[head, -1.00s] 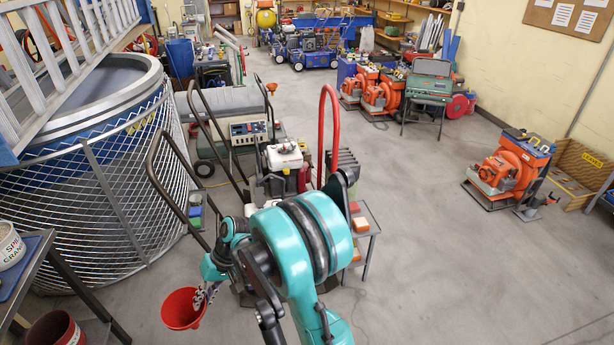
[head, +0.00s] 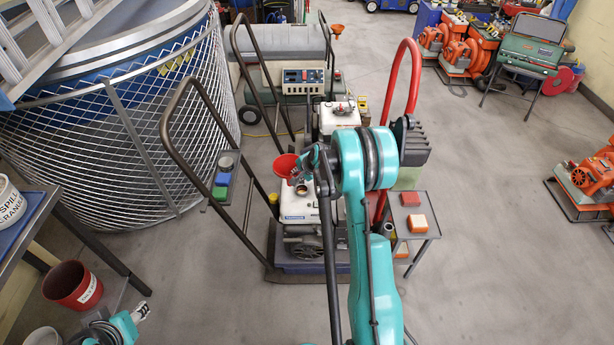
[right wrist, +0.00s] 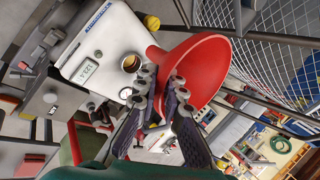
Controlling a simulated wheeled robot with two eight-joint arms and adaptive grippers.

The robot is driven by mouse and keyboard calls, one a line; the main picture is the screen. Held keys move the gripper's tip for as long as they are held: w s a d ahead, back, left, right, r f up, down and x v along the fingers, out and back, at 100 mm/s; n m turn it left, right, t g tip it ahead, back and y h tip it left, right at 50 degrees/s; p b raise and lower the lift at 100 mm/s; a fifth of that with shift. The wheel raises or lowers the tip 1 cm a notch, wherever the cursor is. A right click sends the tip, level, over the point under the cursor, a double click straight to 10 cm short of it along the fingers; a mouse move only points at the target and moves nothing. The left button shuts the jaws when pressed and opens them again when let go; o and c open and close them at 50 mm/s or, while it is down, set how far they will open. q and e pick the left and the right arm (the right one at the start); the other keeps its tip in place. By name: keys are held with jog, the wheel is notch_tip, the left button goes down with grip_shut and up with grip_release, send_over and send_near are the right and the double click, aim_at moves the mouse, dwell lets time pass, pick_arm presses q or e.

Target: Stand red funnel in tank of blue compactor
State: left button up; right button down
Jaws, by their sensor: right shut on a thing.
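The red funnel (head: 286,165) is held above the left part of a white tank (head: 298,208) on a machine with a dark blue base (head: 285,262). My right gripper (head: 303,180) is shut on it. In the right wrist view the funnel (right wrist: 205,62) sits at the fingers (right wrist: 163,88). The white tank (right wrist: 98,45), with a blue label, has an open round filler hole (right wrist: 132,63) beside the funnel. I cannot tell whether the spout is touching the tank. My left gripper (head: 140,313) is low at the left, away from the machine; its jaw state is unclear.
A dark tubular handle (head: 190,150) rises left of the machine, and a red handle (head: 401,75) rises behind right. A mesh-caged tank (head: 120,130) and a red bucket (head: 72,285) are at left.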

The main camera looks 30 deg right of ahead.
jog(key=w+d+f+m+h+b, duration=0.2)
jog(key=d+f+m+b, duration=0.1)
jog(key=f, duration=0.5)
jog(key=d+b, duration=0.1)
jog(key=d, duration=0.1)
jog(key=shift+w+d+f, duration=0.3)
jog(key=shift+d, duration=0.1)
jog(key=shift+a, duration=0.1)
jog(key=shift+f, duration=0.15)
dwell(0.8)
jog(key=shift+f, duration=3)
jog(key=shift+f, duration=0.2)
jog(key=c, duration=1.6)
grip_release()
